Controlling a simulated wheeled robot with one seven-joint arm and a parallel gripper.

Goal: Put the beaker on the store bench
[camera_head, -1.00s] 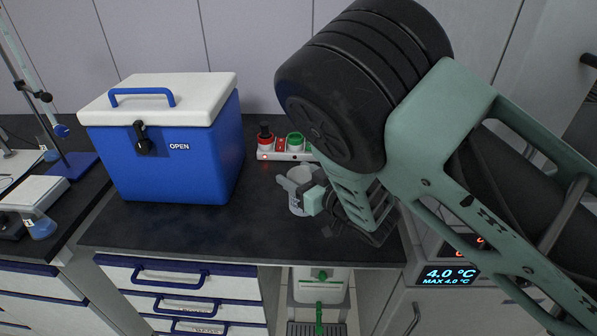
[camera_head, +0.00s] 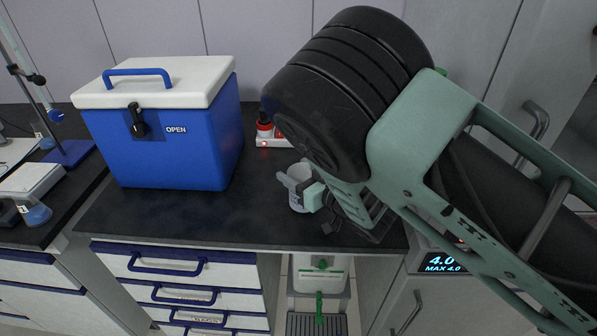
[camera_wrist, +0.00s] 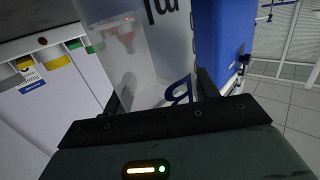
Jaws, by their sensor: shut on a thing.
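The beaker (camera_head: 297,187) is a small clear-white cup at the middle of the dark bench top (camera_head: 200,222) in the head view. In the wrist view the beaker (camera_wrist: 143,60) shows large and translucent between the dark fingers. My arm hides the bench's right rear part.
A blue cool box (camera_head: 180,145) with a white lid and an "OPEN" label stands left of the beaker. A red-capped item in a white rack (camera_head: 268,135) stands behind. Drawers (camera_head: 180,285) are below. Bare bench top lies between box and beaker.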

